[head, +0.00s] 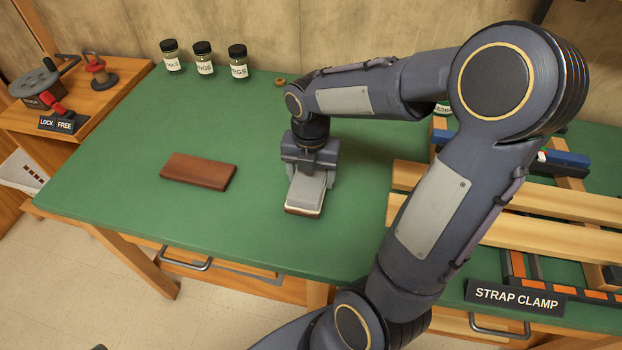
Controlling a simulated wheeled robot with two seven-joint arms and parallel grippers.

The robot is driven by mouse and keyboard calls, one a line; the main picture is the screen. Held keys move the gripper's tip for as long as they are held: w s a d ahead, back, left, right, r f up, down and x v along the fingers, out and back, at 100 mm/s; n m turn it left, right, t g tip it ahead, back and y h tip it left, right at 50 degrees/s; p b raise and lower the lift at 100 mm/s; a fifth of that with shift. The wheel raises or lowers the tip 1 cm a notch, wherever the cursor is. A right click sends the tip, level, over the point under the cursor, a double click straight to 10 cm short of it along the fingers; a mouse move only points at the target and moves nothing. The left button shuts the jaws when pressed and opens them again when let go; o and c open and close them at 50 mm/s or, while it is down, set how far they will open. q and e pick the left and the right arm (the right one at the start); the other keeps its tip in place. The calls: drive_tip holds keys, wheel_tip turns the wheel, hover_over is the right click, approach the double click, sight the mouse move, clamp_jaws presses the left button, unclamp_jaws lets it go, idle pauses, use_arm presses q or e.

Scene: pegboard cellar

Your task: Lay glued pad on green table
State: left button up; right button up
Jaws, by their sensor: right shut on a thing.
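The green table (110,190) fills the middle of the head view. My right gripper (307,178) points down over its middle, toward the front edge. It is shut on a small block, which I take to be the glued pad (303,210). A pale line and a brown lower edge show at the pad's near end; the grey part above it and my fingers hide the rest. The pad is at or just above the green surface; I cannot tell if it touches. My left gripper is not in view.
A flat brown block (198,171) lies left of my right gripper. Three labelled jars (204,60) stand at the back left. Wooden bars (550,240) and a strap clamp sign (516,297) are at right. A side bench (100,95) holds a lock/free sign (62,124). The table's front left is clear.

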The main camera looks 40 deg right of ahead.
drive_tip(key=shift+f, duration=0.7)
drive_tip(key=shift+f, duration=0.2)
drive_tip(key=o, duration=1.1)
drive_tip(key=shift+c, duration=0.2)
